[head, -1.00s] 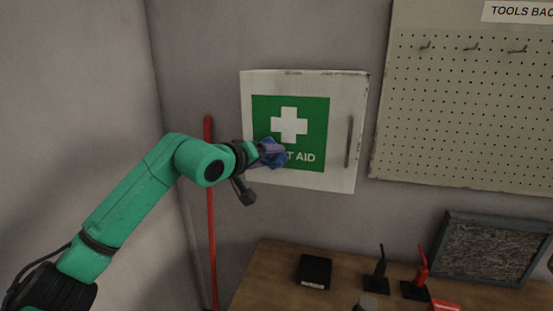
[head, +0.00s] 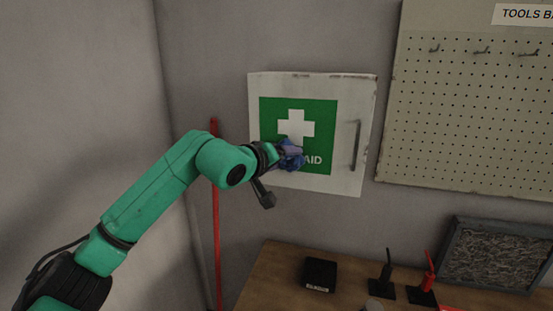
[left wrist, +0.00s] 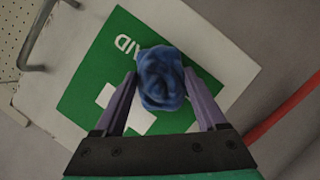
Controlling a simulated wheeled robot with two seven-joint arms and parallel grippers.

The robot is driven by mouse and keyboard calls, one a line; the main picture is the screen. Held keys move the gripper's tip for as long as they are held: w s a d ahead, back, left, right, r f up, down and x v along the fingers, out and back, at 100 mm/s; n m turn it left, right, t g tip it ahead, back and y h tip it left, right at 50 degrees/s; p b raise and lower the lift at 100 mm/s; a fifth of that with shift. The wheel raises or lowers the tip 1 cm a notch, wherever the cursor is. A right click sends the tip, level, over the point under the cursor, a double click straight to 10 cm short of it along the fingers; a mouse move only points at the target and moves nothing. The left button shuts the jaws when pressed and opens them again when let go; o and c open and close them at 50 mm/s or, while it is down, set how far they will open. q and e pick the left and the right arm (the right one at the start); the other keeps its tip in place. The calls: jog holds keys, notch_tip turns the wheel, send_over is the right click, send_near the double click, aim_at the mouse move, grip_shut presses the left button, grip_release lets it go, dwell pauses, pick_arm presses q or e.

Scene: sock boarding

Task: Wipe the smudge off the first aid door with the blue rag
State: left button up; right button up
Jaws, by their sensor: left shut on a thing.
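The white first aid door (head: 348,182) is on the wall, with a green panel, a white cross and a grey handle (head: 356,146) at its right side. My left gripper (head: 288,153) is at the lower part of the green panel, shut on the crumpled blue rag (head: 292,158). In the left wrist view the blue rag (left wrist: 161,80) sits between the two purple fingers, in front of the panel near the lettering. Whether the rag touches the door I cannot tell. No smudge can be made out; the rag and gripper cover part of the panel. My right gripper is not in view.
A red pole (head: 215,220) stands left of the cabinet. A pegboard (head: 470,110) hangs to the right. Below, a wooden bench (head: 265,285) carries a black box (head: 319,273), black and red upright tools and a framed dark panel (head: 497,252).

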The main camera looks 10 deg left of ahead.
aim_at(301, 160)
pick_arm(q)
jog(key=shift+s+d, duration=0.2)
jog(key=shift+d, duration=3.1)
jog(key=shift+b, duration=0.4)
jog(key=a, duration=0.3)
jog(key=shift+w, duration=0.1)
jog(key=shift+w+a, duration=0.15)
jog(key=shift+a, duration=1.8)
jog(key=a, duration=0.4)
jog(key=shift+w+a, duration=0.15)
jog(key=shift+a, duration=0.15)
